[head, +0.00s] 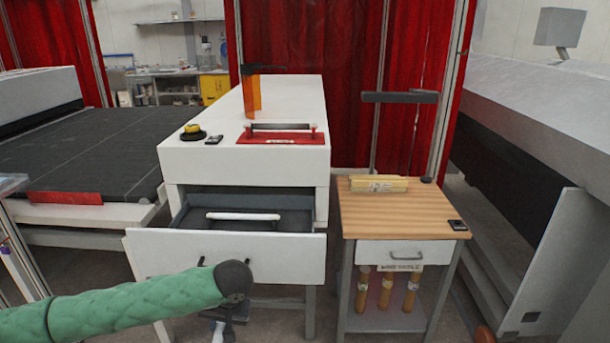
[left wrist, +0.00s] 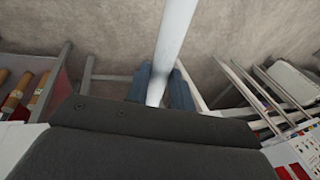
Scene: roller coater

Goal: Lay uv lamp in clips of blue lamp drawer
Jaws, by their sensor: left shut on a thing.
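A white drawer (head: 284,257) stands open at the front of the white cabinet. My left gripper (head: 217,329) is low in front of the drawer, pointing down, partly hidden by my wrist. In the left wrist view its blue fingers (left wrist: 160,90) are shut on a white tube (left wrist: 176,38), which looks like a uv lamp and runs up out of the picture. Only a bit of it shows in the head view. My right gripper is not in view.
On the white cabinet (head: 290,95) lies a red tray (head: 262,138) with a dark-ended tube (head: 281,127). A wooden-topped cart (head: 375,213) stands to the right, with brown rolls (head: 387,290) underneath. A dark conveyor (head: 80,150) stands at left.

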